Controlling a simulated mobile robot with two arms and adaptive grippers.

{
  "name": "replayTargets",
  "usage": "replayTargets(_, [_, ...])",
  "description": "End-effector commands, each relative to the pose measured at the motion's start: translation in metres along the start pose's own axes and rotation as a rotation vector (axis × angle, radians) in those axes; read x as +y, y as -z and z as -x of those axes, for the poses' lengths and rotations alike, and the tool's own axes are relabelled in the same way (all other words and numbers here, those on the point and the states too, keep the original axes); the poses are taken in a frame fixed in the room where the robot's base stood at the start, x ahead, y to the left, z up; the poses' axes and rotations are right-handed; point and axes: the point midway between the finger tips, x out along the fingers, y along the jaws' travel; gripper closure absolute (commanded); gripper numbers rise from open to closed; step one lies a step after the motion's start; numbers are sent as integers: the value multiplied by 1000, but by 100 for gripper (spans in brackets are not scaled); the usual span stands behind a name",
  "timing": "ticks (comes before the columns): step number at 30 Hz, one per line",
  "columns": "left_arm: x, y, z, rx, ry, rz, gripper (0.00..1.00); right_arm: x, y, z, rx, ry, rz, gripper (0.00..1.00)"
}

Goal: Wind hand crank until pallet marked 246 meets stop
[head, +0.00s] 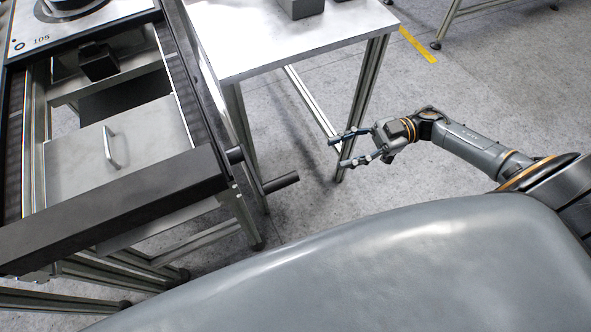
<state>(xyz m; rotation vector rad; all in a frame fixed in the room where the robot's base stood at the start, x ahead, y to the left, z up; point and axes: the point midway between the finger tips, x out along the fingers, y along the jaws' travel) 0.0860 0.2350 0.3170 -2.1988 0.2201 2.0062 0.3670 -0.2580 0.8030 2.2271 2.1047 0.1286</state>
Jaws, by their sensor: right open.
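The hand crank is at the near right corner of the conveyor frame, with its dark cylindrical grip (281,183) pointing right and a short dark shaft end (235,155) above it. My right gripper (337,153) is open and empty, to the right of the crank grip and apart from it, with its fingers pointing left. A pallet marked 105 (70,36) lies on the conveyor at the top left, carrying a round dark part. I see no pallet marked 246. A dark block (99,62) sits between the rails; I cannot tell whether it is the stop. My left gripper is not in view.
A dark crossbar (110,210) closes the conveyor's near end. A grey panel with a handle (122,157) lies below the rails. A metal table (290,48) with a grey block (301,8) stands behind the crank. The floor (480,105) at right is mostly clear.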

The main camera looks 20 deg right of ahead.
Motion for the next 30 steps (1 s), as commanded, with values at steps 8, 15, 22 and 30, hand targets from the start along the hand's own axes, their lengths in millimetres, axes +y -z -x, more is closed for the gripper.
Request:
replayTargets(8, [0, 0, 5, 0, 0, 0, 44, -16, 14, -13, 4, 98, -17, 55])
replayTargets(15, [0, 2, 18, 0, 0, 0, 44, -20, 16, -61, 6, 95, -15, 55])
replayTargets(22, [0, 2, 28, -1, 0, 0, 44, -23, 15, -106, 5, 92, -15, 55])
replayTargets(30, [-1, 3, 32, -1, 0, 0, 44, -26, 13, -133, 2, 91, -15, 55])
